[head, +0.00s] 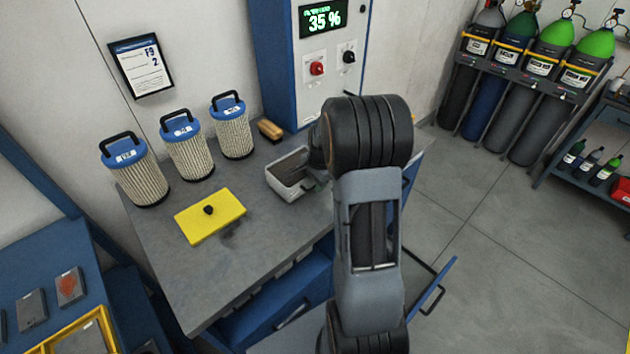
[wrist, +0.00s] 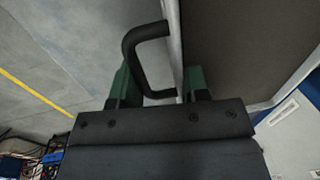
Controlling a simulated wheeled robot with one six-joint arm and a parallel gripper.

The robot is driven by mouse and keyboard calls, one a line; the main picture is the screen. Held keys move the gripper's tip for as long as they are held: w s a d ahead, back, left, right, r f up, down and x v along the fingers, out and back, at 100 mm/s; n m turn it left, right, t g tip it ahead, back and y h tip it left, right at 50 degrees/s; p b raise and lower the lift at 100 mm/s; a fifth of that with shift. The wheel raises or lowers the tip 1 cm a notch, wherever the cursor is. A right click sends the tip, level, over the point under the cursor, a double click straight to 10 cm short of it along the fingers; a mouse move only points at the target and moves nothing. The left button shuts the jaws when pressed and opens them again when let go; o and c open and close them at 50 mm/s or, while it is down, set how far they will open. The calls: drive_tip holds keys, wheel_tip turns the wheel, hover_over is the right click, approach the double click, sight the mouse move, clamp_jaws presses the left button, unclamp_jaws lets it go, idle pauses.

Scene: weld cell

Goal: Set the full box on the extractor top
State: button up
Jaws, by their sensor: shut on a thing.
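The full box (head: 285,187) is a light grey, open-topped box with dark grey-brown fill, seen in the head view at the right part of the extractor top (head: 185,262). I cannot tell whether it rests on that top or hangs just above it. My gripper (head: 314,186) is at the box's right side, partly hidden by my arm. In the wrist view my gripper (wrist: 160,88) has its green fingers shut at the box's black handle (wrist: 130,48). The box's thin wall and dark fill (wrist: 235,45) show beside it.
Three blue-capped filter cartridges (head: 187,150) stand along the back left of the top. A yellow plate (head: 212,214) with a black knob lies in front. A wooden-handled brush (head: 270,129) lies behind the box. A blue cabinet with display (head: 325,60) rises behind; gas bottles (head: 545,90) stand right.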

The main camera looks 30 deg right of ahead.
drive_tip(key=shift+f, duration=0.1)
drive_tip(key=shift+f, duration=0.15)
drive_tip(key=o, duration=1.1)
drive_tip(key=shift+o, duration=0.2)
drive_tip(key=shift+r, duration=0.3)
wheel_tip(320, 180, up, 11)
drive_tip(key=s+b, duration=0.1)
drive_tip(key=s, duration=0.1)
drive_tip(key=s+a+r+n+t, duration=0.2)
drive_tip(key=s+a+r+n, duration=0.1)
drive_tip(key=s+a+n, duration=1.2)
drive_tip(key=shift+s+a+r+n, duration=0.2)
drive_tip(key=shift+a+n, duration=0.1)
drive_tip(key=shift+a, duration=0.25)
